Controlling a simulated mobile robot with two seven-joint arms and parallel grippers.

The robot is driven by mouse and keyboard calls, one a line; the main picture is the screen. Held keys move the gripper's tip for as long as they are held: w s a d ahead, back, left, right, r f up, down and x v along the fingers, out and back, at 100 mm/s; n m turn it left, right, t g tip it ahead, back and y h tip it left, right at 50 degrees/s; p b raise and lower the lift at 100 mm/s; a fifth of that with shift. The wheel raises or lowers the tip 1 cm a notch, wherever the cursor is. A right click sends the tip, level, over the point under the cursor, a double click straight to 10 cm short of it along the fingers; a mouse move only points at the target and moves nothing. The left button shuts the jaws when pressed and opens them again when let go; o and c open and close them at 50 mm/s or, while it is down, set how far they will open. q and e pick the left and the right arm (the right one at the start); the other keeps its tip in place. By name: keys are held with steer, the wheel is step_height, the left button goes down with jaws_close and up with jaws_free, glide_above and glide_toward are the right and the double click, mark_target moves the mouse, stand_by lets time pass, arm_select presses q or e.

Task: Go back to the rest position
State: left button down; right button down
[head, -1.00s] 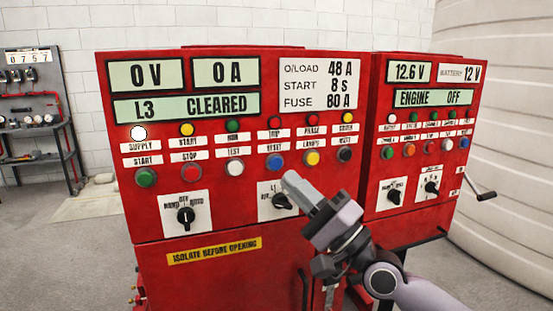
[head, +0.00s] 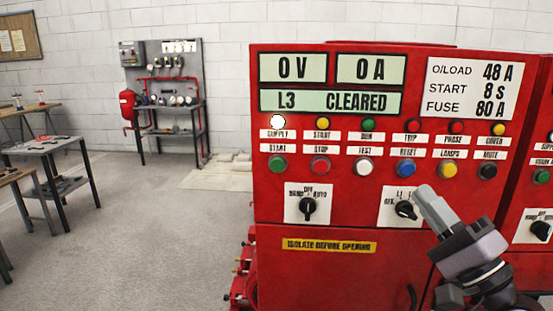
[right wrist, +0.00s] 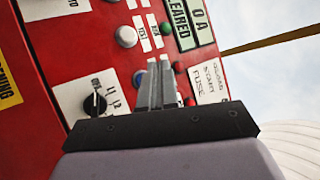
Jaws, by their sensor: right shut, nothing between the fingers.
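My right gripper (head: 428,203) is in front of the red control panel (head: 330,208), at the lower right of the head view. Its fingers are shut with nothing between them. The tips overlap the right side of the selector switch plate with the black knob (head: 405,209) in the picture. In the right wrist view the closed fingers (right wrist: 161,72) point at the panel face, and that black knob (right wrist: 95,104) shows to their left. Whether the tips touch the panel I cannot tell. My left gripper is not in view.
A second red cabinet (head: 538,195) stands at the right edge. A grey workbench with gauges (head: 165,105) and a red extinguisher (head: 128,105) stand at the back wall. Tables (head: 45,145) with small parts are at the left. The floor (head: 150,235) between is clear.

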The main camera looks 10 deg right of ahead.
steer(key=s+a+f+n+g+h, duration=0.2)
steer(key=f+n+g, duration=0.15)
steer(key=f, duration=0.85)
steer(key=s+a+f+n+g+h, duration=0.1)
steer(key=a+f+n+g+h, duration=0.2)
steer(key=f, duration=1)
steer(key=s+a+f+n+g, duration=0.2)
steer(key=s+f, duration=0.4)
steer(key=f, duration=0.3)
steer(key=s+a+f+n+g+h+p, duration=0.1)
steer(key=s+a+f+n+g, duration=0.1)
steer(key=s+f+n+g, duration=0.2)
steer(key=s+f+n, duration=0.2)
steer(key=s+f, duration=0.1)
steer(key=f, duration=0.1)
steer(key=shift+s+a+f+h, duration=0.15)
steer(key=shift+a+f+h, duration=0.1)
steer(key=shift+f+h, duration=0.1)
